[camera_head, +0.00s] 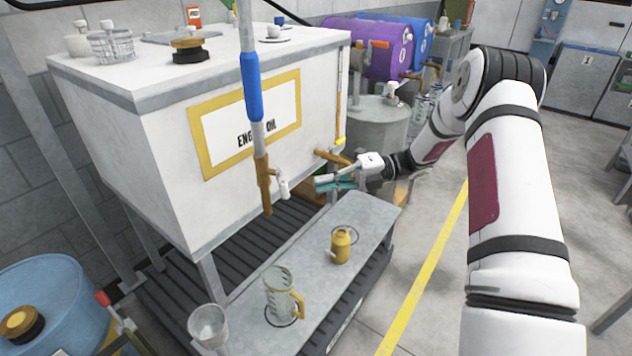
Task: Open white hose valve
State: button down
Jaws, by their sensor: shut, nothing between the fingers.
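A hose (247,30) hangs down in front of the white engine oil tank (175,170). It has a blue sleeve (251,88) and a brass nozzle (264,185) at its lower end. A small white valve handle (283,188) sticks out from the right side of the nozzle. My gripper (318,183) reaches in from the right with its fingers pointing left at the handle. It is shut and empty, and a small gap shows between its fingertips and the handle. How far apart they are in depth is hard to tell.
A brass tank spout (333,157) lies just behind my gripper. A metal bench (315,285) below carries a glass jug (278,292) and a yellow can (340,246). A clear cup (208,325) is at the front. A blue drum (45,290) stands at lower left.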

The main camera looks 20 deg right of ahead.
jog(key=d+r+b, duration=0.1)
jog(key=d, duration=0.7)
jog(key=shift+s, duration=0.15)
jog(key=shift+a, duration=0.1)
